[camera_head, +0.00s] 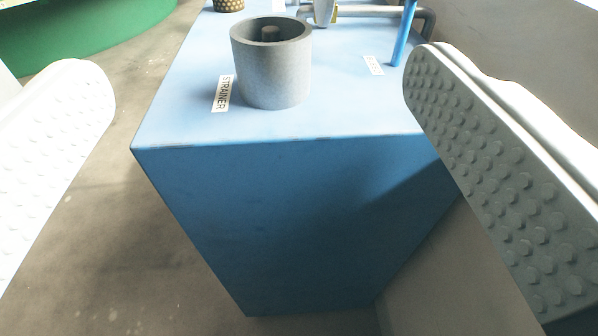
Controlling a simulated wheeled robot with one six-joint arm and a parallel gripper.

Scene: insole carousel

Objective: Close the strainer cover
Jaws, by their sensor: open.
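The strainer is a grey, open-topped cylinder (272,78) standing upright on top of a blue block, with a small round post inside it. A white label reading STRAINER (222,93) lies to its left. No cover sits on the cylinder. A brown, dotted round piece (229,5) is cut off by the top edge of the picture; I cannot tell what it is. My gripper (258,78) is open, its two white, studded fingers wide apart at the left and right. Nothing is between them in contact, and the block lies beyond them.
The blue block (290,215) has a flat top with free room in front of the cylinder. At the back right are a blue upright rod (405,35), a second white label (373,66) and a grey pipe (350,12). A green round structure (75,30) stands at the far left.

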